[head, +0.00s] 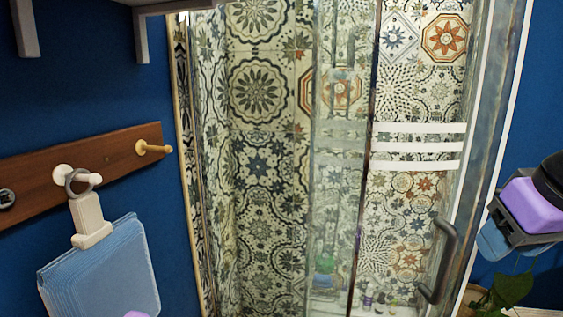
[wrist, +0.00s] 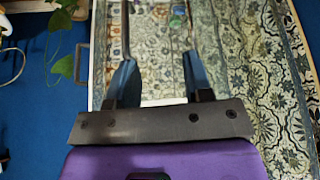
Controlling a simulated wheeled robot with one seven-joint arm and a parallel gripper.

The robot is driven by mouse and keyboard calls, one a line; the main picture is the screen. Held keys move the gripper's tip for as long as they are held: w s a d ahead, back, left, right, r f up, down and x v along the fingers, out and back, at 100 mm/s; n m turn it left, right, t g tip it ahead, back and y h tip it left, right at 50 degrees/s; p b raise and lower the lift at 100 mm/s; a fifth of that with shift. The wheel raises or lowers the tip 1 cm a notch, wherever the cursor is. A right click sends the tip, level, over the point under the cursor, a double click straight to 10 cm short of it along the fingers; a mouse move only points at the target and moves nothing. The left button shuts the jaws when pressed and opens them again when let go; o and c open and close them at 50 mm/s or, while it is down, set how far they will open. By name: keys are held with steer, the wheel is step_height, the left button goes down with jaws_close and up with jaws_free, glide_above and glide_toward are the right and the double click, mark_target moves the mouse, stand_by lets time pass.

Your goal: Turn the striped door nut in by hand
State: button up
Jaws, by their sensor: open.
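A glass shower door (head: 415,150) with three white stripes shows in the head view, with patterned tiles behind it. I cannot make out a nut on it in either view. A dark grey bar handle (head: 445,262) is on the door's lower right. My gripper (head: 489,240) is at the right of the head view, to the right of the handle and a little above it, blue fingers pointing down-left. In the wrist view my gripper (wrist: 159,80) has its two blue fingers apart with nothing clearly held. A dark bar (wrist: 126,28) rises beyond the left finger; I cannot tell whether they touch.
A wooden peg board (head: 40,198) on the blue wall at left carries a ring with a pale-blue stack (head: 100,280) hanging below. Grey shelf brackets (head: 140,40) jut in at top left. A green plant (head: 512,288) stands at lower right. Small bottles (head: 378,298) stand behind the glass.

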steer(key=shift+r, duration=0.1)
steer(key=w+d+r+n+t+y, duration=0.1)
steer(key=w+d+r+n+t, duration=0.15)
steer(key=w+r, duration=0.75)
steer(key=w+d+r+n+t+y, duration=0.15)
steer(key=w+r+t, duration=0.25)
steer(key=r, duration=1.2)
steer(key=w+d+r+n+t, duration=0.1)
steer(key=w+d+r+t, duration=0.15)
steer(key=r, duration=0.65)
steer(key=w+d+r+n+t, duration=0.15)
steer(key=d+r, duration=0.25)
steer(key=r, duration=0.5)
steer(key=w+d+r+n+t, duration=0.15)
steer(key=d+r, duration=0.25)
steer(key=r, duration=0.5)
steer(key=w+a, duration=0.1)
steer(key=w, duration=0.5)
steer(key=shift+w+a+m+t+h, duration=0.2)
steer(key=shift+w+m+t+h, duration=0.15)
steer(key=shift+m+t, duration=0.05)
steer(key=shift+f, duration=0.1)
